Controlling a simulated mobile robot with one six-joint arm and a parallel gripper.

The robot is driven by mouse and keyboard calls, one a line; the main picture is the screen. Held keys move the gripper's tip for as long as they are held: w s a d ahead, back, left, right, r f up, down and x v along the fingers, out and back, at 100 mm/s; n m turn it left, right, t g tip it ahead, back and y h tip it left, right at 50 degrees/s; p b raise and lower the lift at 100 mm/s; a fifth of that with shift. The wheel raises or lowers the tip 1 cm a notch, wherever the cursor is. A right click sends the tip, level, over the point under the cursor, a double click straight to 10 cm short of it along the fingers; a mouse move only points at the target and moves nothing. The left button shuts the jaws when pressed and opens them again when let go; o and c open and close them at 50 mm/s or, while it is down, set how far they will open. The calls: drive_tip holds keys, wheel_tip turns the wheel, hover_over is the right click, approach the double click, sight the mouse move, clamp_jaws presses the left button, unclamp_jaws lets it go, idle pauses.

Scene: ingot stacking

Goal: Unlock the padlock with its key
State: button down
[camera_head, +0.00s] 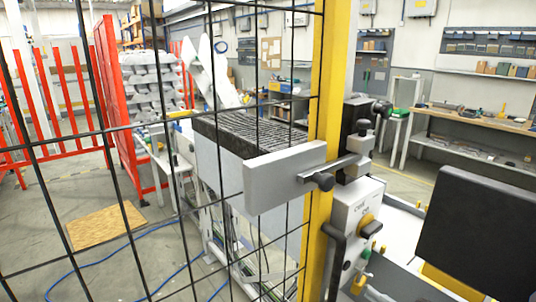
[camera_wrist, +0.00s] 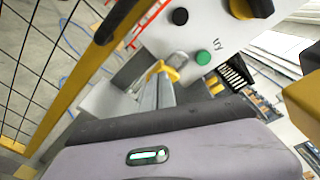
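A small yellow piece with a silver metal loop, which looks like the padlock (camera_wrist: 158,70), shows below the control box in the wrist view. A small yellow piece is also low beside the box in the head view (camera_head: 358,284), but it is too small to identify surely. I cannot make out a key in either view. The grey body of my gripper (camera_wrist: 175,153) fills the bottom of the wrist view, with a lit green indicator. Its fingertips are not clear, so I cannot tell whether it is open or holds anything. It is near the control box.
Black wire mesh covers the left. A workbench (camera_head: 470,119) stands at the back right.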

drive_tip(key=shift+s+a+f+b, duration=0.1)
drive_tip(key=shift+f+b, duration=0.3)
drive_tip(key=shift+b, duration=1.35)
drive_tip(key=shift+s+a, duration=0.1)
drive_tip(key=shift+a, duration=0.05)
drive_tip(key=shift+s+a, duration=0.1)
drive_tip(key=shift+s, duration=0.05)
drive_tip(key=d+v, duration=0.1)
drive_tip(key=v, duration=0.5)
drive_tip(key=shift+w+f, duration=0.3)
drive_tip(key=shift+w, duration=0.05)
